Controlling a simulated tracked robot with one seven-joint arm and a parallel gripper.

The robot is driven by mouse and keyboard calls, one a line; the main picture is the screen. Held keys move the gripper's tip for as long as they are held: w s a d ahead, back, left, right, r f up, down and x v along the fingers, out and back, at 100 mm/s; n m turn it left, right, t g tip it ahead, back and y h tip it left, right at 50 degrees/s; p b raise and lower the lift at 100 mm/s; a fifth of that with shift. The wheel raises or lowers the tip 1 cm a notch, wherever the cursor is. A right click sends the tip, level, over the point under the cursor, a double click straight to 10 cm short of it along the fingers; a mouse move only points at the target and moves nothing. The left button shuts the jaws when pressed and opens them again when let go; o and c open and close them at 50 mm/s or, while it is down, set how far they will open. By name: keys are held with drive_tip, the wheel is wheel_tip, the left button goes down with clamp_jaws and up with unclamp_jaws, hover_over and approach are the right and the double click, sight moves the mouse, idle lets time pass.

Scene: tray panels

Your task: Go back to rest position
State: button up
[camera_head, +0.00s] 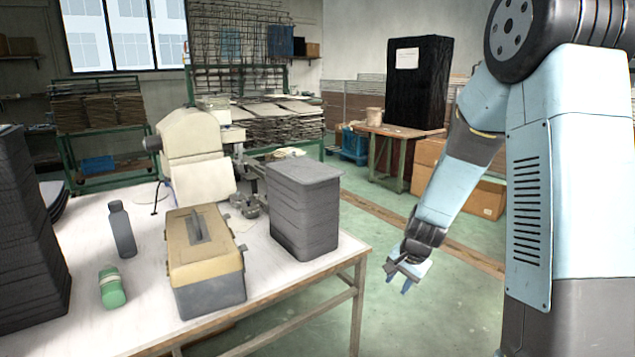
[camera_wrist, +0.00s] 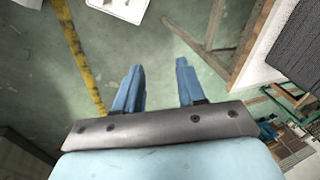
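My gripper (camera_head: 406,279) hangs over the green floor to the right of the white table (camera_head: 80,215), clear of its edge. In the wrist view my gripper (camera_wrist: 158,82) shows two blue fingers set apart, with only floor between them. It is open and holds nothing. A stack of dark grey tray panels (camera_head: 303,215) stands on the table's right part, to the left of my gripper. A taller dark stack (camera_head: 28,240) stands at the table's left end.
A tan and grey toolbox (camera_head: 205,262), a dark bottle (camera_head: 122,230) and a green container (camera_head: 112,287) are on the table, with a cream machine (camera_head: 193,155) behind. A wooden table (camera_head: 400,132) bears a black wrapped box (camera_head: 418,82). The floor (camera_head: 425,320) around my gripper is free.

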drive_tip(key=s+r+n+t, duration=0.1)
drive_tip(key=s+r+n, duration=0.3)
drive_tip(key=r, duration=0.6)
drive_tip(key=s+r+n, duration=0.1)
drive_tip(key=s+r, duration=0.6)
drive_tip(key=r, duration=0.2)
drive_tip(key=s+d+r+n, duration=0.1)
drive_tip(key=s+r, duration=0.3)
drive_tip(key=s, duration=0.3)
drive_tip(key=s+d+r+n+t+h, duration=0.1)
drive_tip(key=s+r+n, duration=0.1)
drive_tip(key=s+r, duration=0.3)
drive_tip(key=shift+s+t, duration=0.3)
drive_tip(key=shift+s, duration=1.15)
